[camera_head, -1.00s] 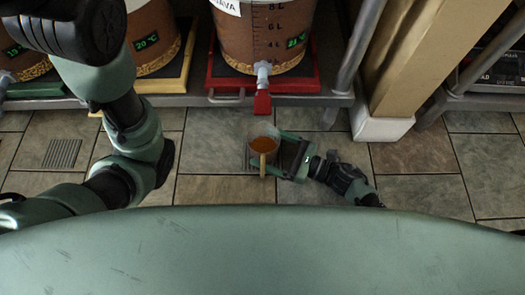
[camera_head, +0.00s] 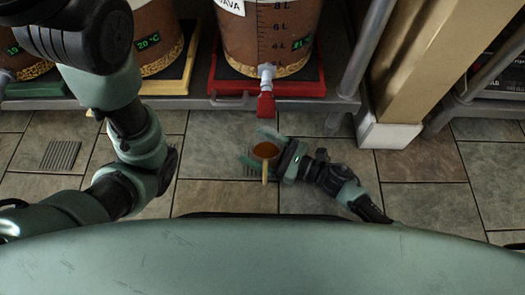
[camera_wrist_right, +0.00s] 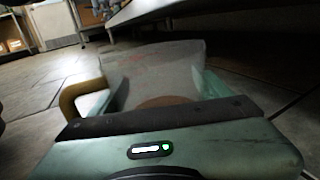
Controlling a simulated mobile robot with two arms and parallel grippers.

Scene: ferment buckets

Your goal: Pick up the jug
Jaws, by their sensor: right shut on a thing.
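The jug (camera_head: 265,151) is clear, holds brown-orange liquid and has a tan handle pointing toward me. It is over the tiled floor in front of the red tap. My right gripper (camera_head: 257,147) reaches it from the right, with one finger on its far side and one on its near side, shut on it. In the right wrist view the jug (camera_wrist_right: 150,62) stands between the fingers, its handle at the left. Whether its base touches the floor cannot be told. My left arm shows at the left, but its gripper is out of view.
A bucket (camera_head: 267,38) of brown liquid stands on a red scale (camera_head: 223,86) on a low metal shelf. Its red tap (camera_head: 266,104) hangs over the floor beyond the jug. A tan post (camera_head: 418,70) on a white foot stands at right. Floor to the right is clear.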

